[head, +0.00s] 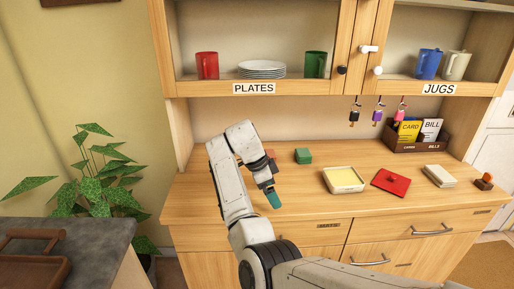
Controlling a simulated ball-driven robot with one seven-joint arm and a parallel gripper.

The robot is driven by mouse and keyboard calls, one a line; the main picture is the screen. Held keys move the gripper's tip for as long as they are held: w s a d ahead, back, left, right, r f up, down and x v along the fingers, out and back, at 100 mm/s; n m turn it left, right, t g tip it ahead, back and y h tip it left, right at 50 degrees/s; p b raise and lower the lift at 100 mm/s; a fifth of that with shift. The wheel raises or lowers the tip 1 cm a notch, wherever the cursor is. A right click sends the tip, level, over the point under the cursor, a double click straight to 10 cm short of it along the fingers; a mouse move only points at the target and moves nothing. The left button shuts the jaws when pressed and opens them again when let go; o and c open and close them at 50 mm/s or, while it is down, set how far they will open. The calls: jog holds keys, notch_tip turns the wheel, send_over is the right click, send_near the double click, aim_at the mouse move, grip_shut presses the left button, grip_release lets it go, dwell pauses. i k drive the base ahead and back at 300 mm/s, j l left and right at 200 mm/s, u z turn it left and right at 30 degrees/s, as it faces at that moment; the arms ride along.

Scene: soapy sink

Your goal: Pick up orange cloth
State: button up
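I cannot make out a clear orange cloth in the head view. A small orange-brown thing (270,153) shows on the worktop behind my arm, partly hidden, and I cannot tell what it is. A small orange item (486,178) on a dark base stands at the worktop's right end, too small to identify. My gripper (271,192) points down over the front left of the worktop, with a teal piece (274,201) at its tip. I cannot tell whether the teal piece is held or part of the gripper.
The wooden worktop (230,205) holds a green block (303,156), a cream tray (344,179), a red flat item (390,183) and a pale stack (440,176). A card box (420,147) stands behind. Shelves hang above. A plant (100,175) and grey counter (95,235) are left.

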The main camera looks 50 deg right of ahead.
aim_at(271, 153)
jog(key=i+l, duration=0.25)
jog(key=i, duration=0.15)
jog(key=i+l, duration=0.25)
jog(key=i, duration=0.15)
